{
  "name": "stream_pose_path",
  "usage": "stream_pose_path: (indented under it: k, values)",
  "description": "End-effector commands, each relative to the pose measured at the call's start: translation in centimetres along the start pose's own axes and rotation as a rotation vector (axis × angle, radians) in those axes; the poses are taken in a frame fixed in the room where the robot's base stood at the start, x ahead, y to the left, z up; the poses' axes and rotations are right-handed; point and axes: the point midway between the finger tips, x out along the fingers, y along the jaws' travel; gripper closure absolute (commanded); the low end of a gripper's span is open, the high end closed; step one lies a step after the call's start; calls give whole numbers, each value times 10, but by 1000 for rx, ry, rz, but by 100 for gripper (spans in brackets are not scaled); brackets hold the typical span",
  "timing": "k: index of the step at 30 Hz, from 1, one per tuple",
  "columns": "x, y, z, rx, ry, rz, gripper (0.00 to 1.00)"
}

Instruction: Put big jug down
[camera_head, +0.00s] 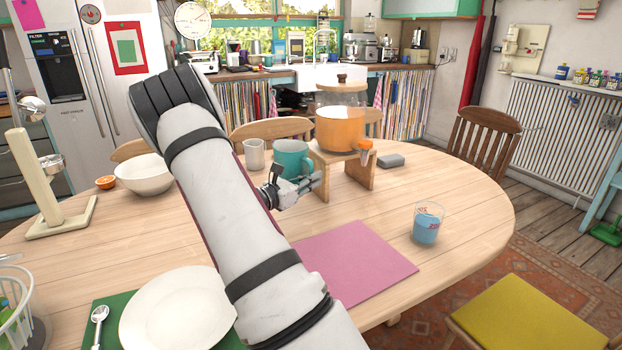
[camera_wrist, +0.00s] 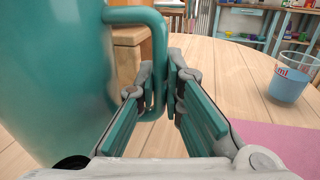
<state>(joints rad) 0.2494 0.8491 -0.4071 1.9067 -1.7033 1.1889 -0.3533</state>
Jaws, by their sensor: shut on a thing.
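The big jug is teal (camera_head: 293,160) and stands upright near the middle of the table, left of the wooden stand. In the wrist view its body (camera_wrist: 50,75) fills the left side, with its handle (camera_wrist: 158,50) reaching down between my fingers. My gripper (camera_head: 300,188) is shut on the handle; its fingers also show in the wrist view (camera_wrist: 171,95). My gripper hides the jug's base in the head view, so I cannot tell whether it touches the table.
A wooden stand (camera_head: 352,172) holding an orange drink dispenser (camera_head: 341,128) is close on the right. Bare table (camera_head: 470,205) shows at right.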

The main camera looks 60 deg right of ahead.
Motion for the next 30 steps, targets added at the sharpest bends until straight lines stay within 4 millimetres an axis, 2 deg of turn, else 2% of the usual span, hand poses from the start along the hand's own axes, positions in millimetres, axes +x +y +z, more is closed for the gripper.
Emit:
stream_pose_path:
  k: [15,30]
  values:
    - [0,0,-41,3,-4,-1,100]
    - [1,0,-45,4,-4,-1,100]
